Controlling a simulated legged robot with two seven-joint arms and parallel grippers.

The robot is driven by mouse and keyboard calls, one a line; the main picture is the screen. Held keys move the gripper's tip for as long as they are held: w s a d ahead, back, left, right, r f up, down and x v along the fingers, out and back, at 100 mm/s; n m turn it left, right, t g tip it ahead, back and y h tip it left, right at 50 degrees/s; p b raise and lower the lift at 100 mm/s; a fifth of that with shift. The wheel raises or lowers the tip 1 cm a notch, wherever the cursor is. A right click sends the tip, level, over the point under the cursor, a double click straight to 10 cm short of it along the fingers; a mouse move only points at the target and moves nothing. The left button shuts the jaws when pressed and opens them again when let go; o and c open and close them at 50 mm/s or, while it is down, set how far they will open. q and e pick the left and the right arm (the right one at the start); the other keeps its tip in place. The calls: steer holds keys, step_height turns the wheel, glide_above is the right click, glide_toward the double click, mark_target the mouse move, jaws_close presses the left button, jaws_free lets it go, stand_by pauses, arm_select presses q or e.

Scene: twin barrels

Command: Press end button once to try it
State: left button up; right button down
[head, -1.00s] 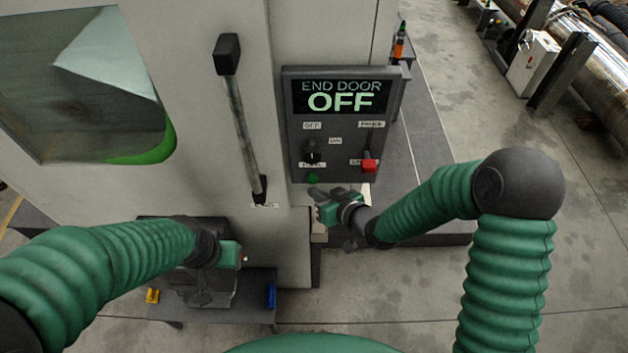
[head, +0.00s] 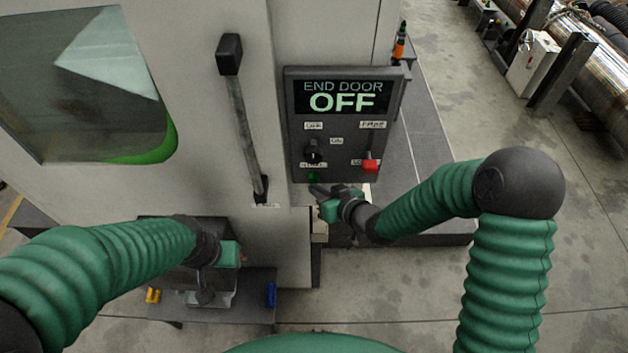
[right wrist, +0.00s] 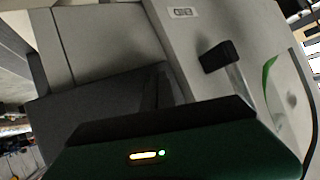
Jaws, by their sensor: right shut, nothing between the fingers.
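The dark control panel (head: 350,175) is mounted on the pale machine, and its screen (head: 342,97) reads "END DOOR OFF". A green button (head: 313,177) sits at its lower left, a black knob (head: 312,151) above that, and a red control (head: 370,166) at its lower right. The small labels are too blurred to read. My right gripper (head: 316,190) is shut and empty, its tip just below the green button; I cannot tell whether they touch. My left gripper (head: 205,292) hangs low over a small stand; its jaws are unclear.
A long lever handle (head: 240,125) stands left of the panel; its black grip also shows in the right wrist view (right wrist: 216,56). The small stand (head: 240,312) holds yellow and blue items. A dark low platform (head: 425,150) lies to the right, with open concrete floor beyond.

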steer(key=shift+w, duration=0.6)
stand_by(0.5)
stand_by(0.3)
steer(key=shift+s+a, duration=0.2)
steer(key=shift+s, duration=0.8)
steer(key=shift+s+b, duration=0.35)
steer(key=shift+s, duration=2.15)
